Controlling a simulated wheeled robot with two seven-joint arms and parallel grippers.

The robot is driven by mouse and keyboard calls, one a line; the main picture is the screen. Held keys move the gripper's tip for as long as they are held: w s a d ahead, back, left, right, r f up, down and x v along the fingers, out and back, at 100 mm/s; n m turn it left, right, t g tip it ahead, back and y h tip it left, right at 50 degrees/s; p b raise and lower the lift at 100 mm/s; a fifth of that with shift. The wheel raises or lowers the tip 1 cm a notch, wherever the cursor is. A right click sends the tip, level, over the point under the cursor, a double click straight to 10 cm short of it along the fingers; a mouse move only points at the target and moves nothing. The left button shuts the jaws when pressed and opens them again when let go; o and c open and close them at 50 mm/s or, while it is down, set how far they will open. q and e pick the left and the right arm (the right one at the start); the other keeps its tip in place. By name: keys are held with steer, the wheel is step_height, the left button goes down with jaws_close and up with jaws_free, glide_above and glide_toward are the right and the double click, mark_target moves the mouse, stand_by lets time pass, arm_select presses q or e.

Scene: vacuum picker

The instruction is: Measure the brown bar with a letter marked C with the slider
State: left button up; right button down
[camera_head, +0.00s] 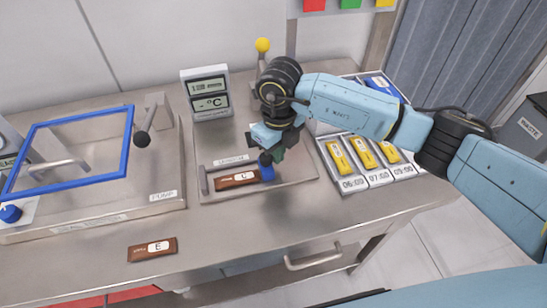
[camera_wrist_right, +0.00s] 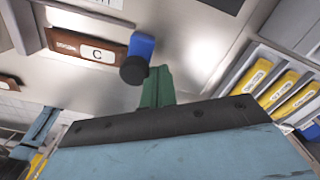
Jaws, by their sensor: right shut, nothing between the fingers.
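The brown bar marked C (camera_head: 237,180) lies on the metal measuring plate (camera_head: 295,180), along its front rail. The blue slider (camera_head: 267,170) stands at the bar's right end; I cannot tell whether they touch. In the right wrist view the bar (camera_wrist_right: 75,46) is left of the slider (camera_wrist_right: 141,46), with its dark round end toward me. My right gripper (camera_head: 274,154) is just behind and above the slider. Its green fingers (camera_wrist_right: 157,86) are shut and empty, beside the slider in the wrist view. My left gripper is not in view.
A brown bar marked E (camera_head: 153,249) lies near the table's front. A display (camera_head: 206,92) stands behind the plate. A tray of yellow bars (camera_head: 353,182) is right. The front table strip is mostly clear.

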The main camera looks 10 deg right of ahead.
steer(key=shift+s+a+b, duration=0.1)
steer(key=shift+a+b, duration=0.2)
steer(key=shift+a, duration=0.95)
stand_by(2.8)
steer(key=shift+d, duration=0.2)
steer(key=shift+d, duration=0.9)
step_height(320, 180, up, 8)
steer(key=p, duration=0.5)
